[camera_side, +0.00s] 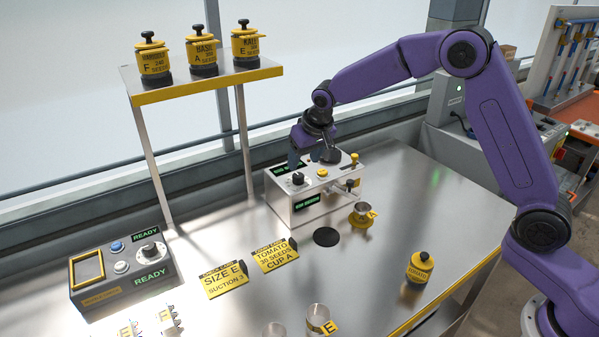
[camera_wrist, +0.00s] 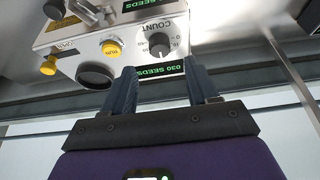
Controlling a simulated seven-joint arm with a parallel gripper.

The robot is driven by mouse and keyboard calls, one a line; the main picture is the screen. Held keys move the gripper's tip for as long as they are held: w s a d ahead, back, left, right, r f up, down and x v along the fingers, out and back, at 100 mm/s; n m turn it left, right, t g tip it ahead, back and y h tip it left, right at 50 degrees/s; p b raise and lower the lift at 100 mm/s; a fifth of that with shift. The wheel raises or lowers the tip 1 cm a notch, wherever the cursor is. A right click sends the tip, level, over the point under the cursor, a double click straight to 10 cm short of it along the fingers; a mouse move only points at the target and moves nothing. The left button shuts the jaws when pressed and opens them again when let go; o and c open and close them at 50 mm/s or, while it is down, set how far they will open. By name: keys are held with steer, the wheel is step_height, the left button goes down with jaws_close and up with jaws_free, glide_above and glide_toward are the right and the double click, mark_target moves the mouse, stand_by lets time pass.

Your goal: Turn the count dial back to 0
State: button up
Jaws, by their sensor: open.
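The count dial (camera_wrist: 160,45) is a black knob with a white pointer mark on the white seed counter box (camera_wrist: 80,38), under the word COUNT. It also shows in the side view (camera_side: 298,178) on the box's top. The green display (camera_wrist: 161,70) beside it reads 030 SEEDS, upside down in the wrist view. My gripper (camera_wrist: 162,88) is open and empty, its two dark fingers pointing toward the dial, one on each side in the picture and apart from it. In the side view my gripper (camera_side: 308,160) hangs just above the box's top, partly covering that display.
A yellow button (camera_wrist: 111,47), a yellow knob (camera_wrist: 49,65) and a dark round opening (camera_wrist: 96,75) sit near the dial. A small cup (camera_side: 362,209) stands in front of the box. A seed shelf (camera_side: 210,84) rises at the left. The table's right side is mostly clear.

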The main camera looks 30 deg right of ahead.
mark_target(298, 175)
steer(key=shift+x, duration=3.2)
steer(key=c, duration=1)
